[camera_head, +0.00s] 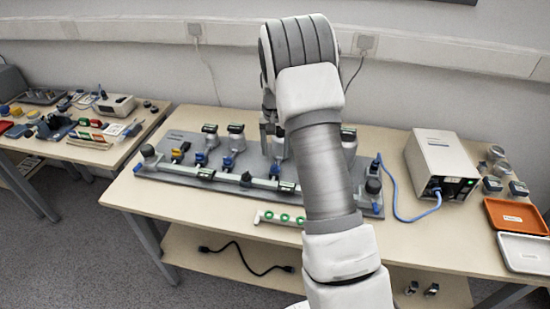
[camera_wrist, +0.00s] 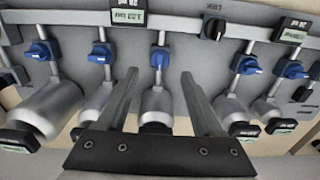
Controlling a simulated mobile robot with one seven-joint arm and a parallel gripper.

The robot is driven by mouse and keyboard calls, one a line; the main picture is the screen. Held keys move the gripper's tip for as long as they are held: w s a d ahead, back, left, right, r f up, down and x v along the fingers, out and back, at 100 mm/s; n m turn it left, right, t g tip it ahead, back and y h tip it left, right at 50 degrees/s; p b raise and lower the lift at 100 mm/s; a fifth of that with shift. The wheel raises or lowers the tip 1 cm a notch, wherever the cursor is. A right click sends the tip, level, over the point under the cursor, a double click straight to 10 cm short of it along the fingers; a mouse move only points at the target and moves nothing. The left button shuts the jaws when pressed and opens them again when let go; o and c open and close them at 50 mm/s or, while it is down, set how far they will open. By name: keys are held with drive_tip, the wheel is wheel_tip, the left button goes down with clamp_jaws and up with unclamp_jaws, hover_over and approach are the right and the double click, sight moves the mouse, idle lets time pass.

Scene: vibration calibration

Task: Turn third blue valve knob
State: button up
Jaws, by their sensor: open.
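In the wrist view, several blue valve knobs sit in a row on a pipe rig. The third from the left, a blue knob (camera_wrist: 160,58), lies in line with the gap between my fingertips, just beyond them in the picture. My gripper (camera_wrist: 159,75) is open and empty, with one finger to each side. No contact with the knob shows. Neighbouring blue knobs (camera_wrist: 101,53) and (camera_wrist: 245,65) are outside the fingers. In the head view, my gripper (camera_head: 267,130) is over the grey rig board (camera_head: 170,196), and my arm hides part of the rig.
Silver cylinders (camera_wrist: 157,101) stand close under the knobs, near my fingers. In the head view, a white box (camera_head: 440,163) with a blue cable stands to the right on the table. An orange tray (camera_head: 517,216) lies at the far right. A cluttered second table is at left.

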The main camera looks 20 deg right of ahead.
wheel_tip(320, 180, up, 12)
drive_tip(key=p, duration=0.1)
drive_tip(key=shift+r+p, duration=0.1)
drive_tip(key=shift+p, duration=0.2)
wheel_tip(320, 180, up, 9)
drive_tip(key=n+t+p, duration=0.1)
hover_over(275, 165)
drive_tip(key=s+a, duration=0.3)
drive_tip(key=s, duration=0.2)
drive_tip(key=s+a+r+n+t+p, duration=0.2)
drive_tip(key=s+a+r, duration=0.2)
drive_tip(key=s+r, duration=0.5)
drive_tip(key=s+a+n+t+p, duration=0.1)
drive_tip(key=s+a+n, duration=0.1)
drive_tip(key=s, duration=0.7)
drive_tip(key=s+a+n+t+p, duration=0.1)
drive_tip(key=s+a+n+p, duration=0.1)
drive_tip(key=s, duration=0.7)
drive_tip(key=shift+s+a+r+t, duration=0.2)
drive_tip(key=shift+a+r+t, duration=0.1)
drive_tip(key=shift+a, duration=0.05)
idle(3.0)
